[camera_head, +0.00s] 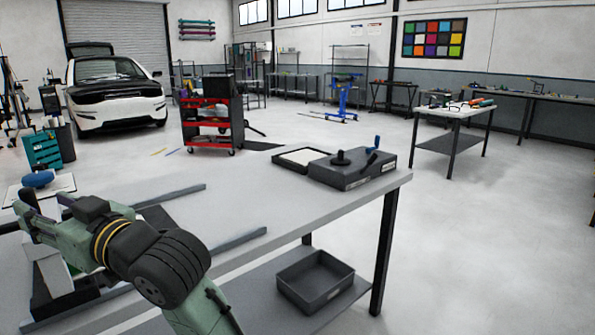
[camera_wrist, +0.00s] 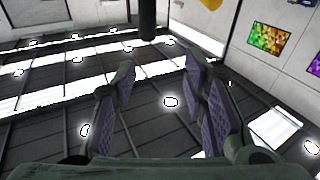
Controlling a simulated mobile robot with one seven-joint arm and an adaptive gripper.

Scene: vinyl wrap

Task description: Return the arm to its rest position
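My arm reaches in from the bottom of the head view and extends left over the near workbench (camera_head: 290,215). My gripper (camera_head: 42,208) is at the left, above the bench's left part. In the wrist view my gripper (camera_wrist: 160,75) has its two purple-padded fingers spread wide apart with nothing between them. The wrist view looks up at a dark ceiling with bright strips, so the gripper does not face the bench top. My arm hides part of the bench and the grey rails there.
A dark box with knobs (camera_head: 352,170) and a flat tray (camera_head: 303,158) sit on the bench's right end. An empty dark bin (camera_head: 315,281) is on the lower shelf. A blue object (camera_head: 37,179) lies beyond my gripper. The bench's middle is clear.

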